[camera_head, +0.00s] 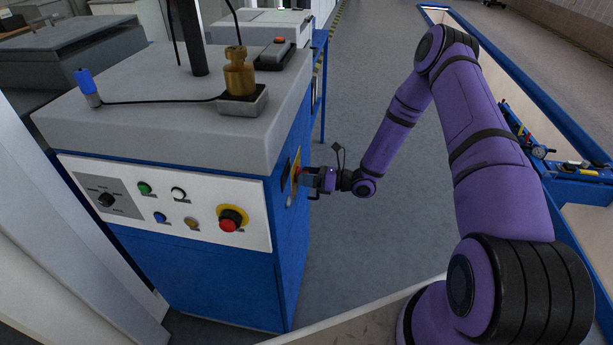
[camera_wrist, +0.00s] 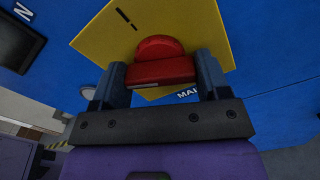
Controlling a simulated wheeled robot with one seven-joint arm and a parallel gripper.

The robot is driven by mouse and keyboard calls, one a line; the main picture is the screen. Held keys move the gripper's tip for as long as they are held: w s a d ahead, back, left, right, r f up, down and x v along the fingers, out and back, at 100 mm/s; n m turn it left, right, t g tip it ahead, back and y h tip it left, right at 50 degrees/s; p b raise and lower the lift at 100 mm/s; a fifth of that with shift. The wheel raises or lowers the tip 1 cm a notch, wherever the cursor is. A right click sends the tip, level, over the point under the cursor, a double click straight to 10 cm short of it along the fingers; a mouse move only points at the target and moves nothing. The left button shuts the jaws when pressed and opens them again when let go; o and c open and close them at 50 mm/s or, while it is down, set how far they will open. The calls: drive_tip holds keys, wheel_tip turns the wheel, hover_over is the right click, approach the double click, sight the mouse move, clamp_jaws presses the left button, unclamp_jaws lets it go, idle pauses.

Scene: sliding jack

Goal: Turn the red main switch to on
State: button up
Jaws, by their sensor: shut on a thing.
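The red main switch (camera_wrist: 160,62) sits on a yellow plate (camera_wrist: 105,33) on the blue side of the machine. In the wrist view the fingers of my gripper (camera_wrist: 161,82) stand on both sides of the red knob and are shut on it. Part of the word "MAIN" shows below the plate, partly covered by a finger. In the head view my gripper (camera_head: 308,180) reaches the machine's right side, and the yellow plate (camera_head: 296,172) shows edge-on. The knob is mostly hidden there, and its on and off marks cannot be read.
The machine's front panel (camera_head: 165,215) carries a red emergency button (camera_head: 231,218), several small buttons and a black selector (camera_head: 106,200). A brass weight (camera_head: 238,75) and a blue-tipped cable (camera_head: 88,85) are on top. Open floor (camera_head: 365,240) lies right of the machine. A blue-edged bench (camera_head: 540,95) runs along the right.

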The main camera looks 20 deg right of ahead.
drive_tip(key=m, duration=1.3)
idle(0.5)
drive_tip(key=o, duration=0.9)
drive_tip(key=shift+o, duration=0.2)
drive_tip(key=shift+d, duration=0.1)
drive_tip(key=v, duration=1)
drive_tip(key=shift+s+d, duration=0.25)
drive_tip(key=shift+d, duration=0.05)
